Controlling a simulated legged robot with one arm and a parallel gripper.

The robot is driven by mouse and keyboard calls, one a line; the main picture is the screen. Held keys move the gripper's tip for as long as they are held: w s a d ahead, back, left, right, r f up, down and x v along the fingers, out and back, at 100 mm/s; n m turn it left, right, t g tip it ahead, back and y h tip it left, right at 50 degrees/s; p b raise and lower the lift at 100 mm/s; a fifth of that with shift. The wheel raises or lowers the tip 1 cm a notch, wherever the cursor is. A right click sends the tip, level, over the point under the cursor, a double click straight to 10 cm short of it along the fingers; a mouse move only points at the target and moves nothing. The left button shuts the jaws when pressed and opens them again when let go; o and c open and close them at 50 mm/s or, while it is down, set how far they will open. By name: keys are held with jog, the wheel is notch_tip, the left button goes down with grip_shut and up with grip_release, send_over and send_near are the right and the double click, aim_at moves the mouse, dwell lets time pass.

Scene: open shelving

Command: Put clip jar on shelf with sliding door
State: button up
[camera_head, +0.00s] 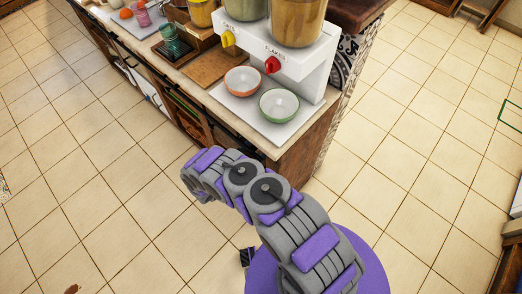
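I cannot make out a clip jar for certain. A yellow jar (201,12) stands at the back of the counter, cut off by the top edge, and its closure cannot be seen. No shelf with a sliding door can be made out. My grey and purple arm rises from the lower right and bends at the counter's near corner. My gripper's fingers do not show.
The counter (190,85) bears a white dispenser (300,60) with red and yellow knobs, an orange bowl (243,79), a green bowl (279,104), a brown board (215,66) and a teal glass (173,41).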

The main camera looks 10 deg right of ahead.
aim_at(255, 150)
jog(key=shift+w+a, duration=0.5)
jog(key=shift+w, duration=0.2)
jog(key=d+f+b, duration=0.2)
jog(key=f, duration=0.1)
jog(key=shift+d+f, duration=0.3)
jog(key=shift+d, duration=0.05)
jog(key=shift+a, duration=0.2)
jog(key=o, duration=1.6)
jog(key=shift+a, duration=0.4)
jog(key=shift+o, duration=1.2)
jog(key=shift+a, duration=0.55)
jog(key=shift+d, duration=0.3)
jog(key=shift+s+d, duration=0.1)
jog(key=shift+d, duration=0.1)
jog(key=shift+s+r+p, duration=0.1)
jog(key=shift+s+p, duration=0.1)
jog(key=shift+p, duration=0.1)
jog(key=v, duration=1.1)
